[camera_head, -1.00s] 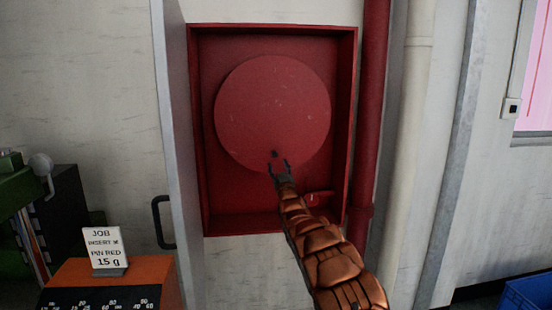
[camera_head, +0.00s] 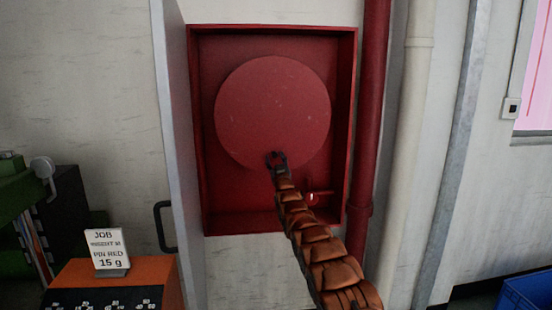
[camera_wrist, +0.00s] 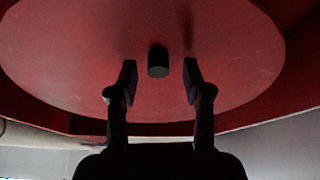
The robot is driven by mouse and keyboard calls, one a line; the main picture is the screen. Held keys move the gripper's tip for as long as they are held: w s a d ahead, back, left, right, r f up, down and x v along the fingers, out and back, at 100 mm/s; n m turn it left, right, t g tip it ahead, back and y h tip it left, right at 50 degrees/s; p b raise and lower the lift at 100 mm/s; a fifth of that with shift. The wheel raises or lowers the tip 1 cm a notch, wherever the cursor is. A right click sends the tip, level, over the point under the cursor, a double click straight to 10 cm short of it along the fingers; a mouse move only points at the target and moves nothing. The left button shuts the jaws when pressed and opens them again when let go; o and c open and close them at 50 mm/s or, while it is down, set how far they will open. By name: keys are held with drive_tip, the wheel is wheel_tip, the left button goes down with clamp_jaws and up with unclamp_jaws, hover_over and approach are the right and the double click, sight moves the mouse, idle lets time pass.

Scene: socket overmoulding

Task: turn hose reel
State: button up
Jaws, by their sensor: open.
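The hose reel (camera_head: 272,105) is a flat red disc inside an open red wall cabinet (camera_head: 197,130). It also fills the upper part of the wrist view (camera_wrist: 90,50). A short dark knob (camera_wrist: 158,62) sticks out near the disc's lower edge. My gripper (camera_head: 277,157) is at the lower part of the disc. In the wrist view my gripper (camera_wrist: 159,82) is open, with one finger on each side of the knob and visible gaps to both. In the head view the fingers mostly cover the knob.
A grey cabinet door (camera_head: 178,150) with a dark handle stands open at the left. A red valve (camera_head: 313,198) sits at the cabinet's lower right. A red pipe (camera_head: 372,100) runs down the right side. An orange scale (camera_head: 150,275) with a job card stands lower left.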

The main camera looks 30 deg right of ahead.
drive_tip(key=shift+w+d+r, duration=0.15)
drive_tip(key=shift+w, duration=0.05)
idle(0.4)
clamp_jaws()
idle(0.5)
